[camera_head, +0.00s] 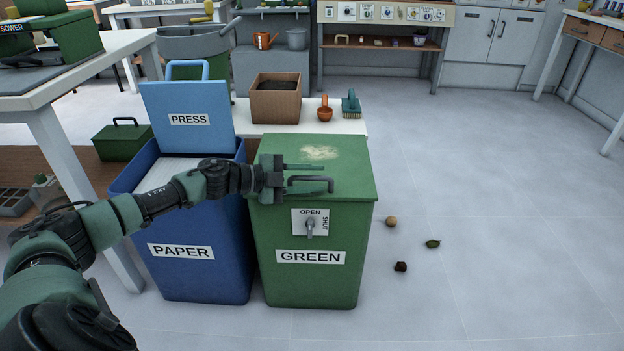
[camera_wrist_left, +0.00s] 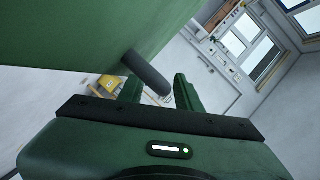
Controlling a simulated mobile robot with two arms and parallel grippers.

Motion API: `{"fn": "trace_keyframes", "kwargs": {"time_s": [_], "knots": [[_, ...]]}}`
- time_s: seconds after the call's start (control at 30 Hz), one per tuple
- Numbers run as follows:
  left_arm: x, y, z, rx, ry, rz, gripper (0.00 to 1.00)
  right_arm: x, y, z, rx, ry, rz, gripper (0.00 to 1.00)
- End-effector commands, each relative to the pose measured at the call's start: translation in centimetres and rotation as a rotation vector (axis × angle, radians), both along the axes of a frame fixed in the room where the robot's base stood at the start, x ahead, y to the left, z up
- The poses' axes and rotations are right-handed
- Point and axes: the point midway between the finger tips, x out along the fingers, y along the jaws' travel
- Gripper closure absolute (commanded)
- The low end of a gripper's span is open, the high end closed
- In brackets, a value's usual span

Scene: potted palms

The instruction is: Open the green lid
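The green bin (camera_head: 310,285) stands upright with its green lid (camera_head: 345,160) down on it. A dark bar handle (camera_head: 312,179) sits at the lid's front edge. On the bin's front is an OPEN/SHUT plate with a grey lever (camera_head: 310,228) standing vertical under the word OPEN. My left gripper (camera_head: 322,179) is at the handle, its two fingers apart, one above and one below it. In the left wrist view the dark handle (camera_wrist_left: 147,72) shows near the parted fingers (camera_wrist_left: 157,90); I cannot tell whether they touch it. My right gripper is not in view.
The blue PAPER bin (camera_head: 200,275) stands close on the left, its lid (camera_head: 190,100) raised. Behind, a low white bench (camera_head: 345,125) holds a wooden planter (camera_head: 275,105), an orange scoop and a teal brush. Small bits lie on the floor at right, which is mostly clear.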

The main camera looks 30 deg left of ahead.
Motion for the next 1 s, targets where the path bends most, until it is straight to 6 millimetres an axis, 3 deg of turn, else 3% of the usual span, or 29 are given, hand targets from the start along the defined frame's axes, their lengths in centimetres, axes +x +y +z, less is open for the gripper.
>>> {"fn": "trace_keyframes", "kwargs": {"time_s": [0.13,0.23,0.27,1.0], "knots": [[-0.01,0.02,0.0,0.0,0.0,0.0,0.68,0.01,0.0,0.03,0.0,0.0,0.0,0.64],[-0.02,0.03,0.0,-0.001,0.001,0.0,0.96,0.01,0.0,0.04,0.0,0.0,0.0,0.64],[-0.02,0.02,-0.01,-0.001,0.001,0.0,1.0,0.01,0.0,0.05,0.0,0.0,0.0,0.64],[-0.07,0.0,-0.07,0.0,0.002,-0.001,1.0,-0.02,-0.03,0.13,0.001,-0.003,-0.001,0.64]]}}
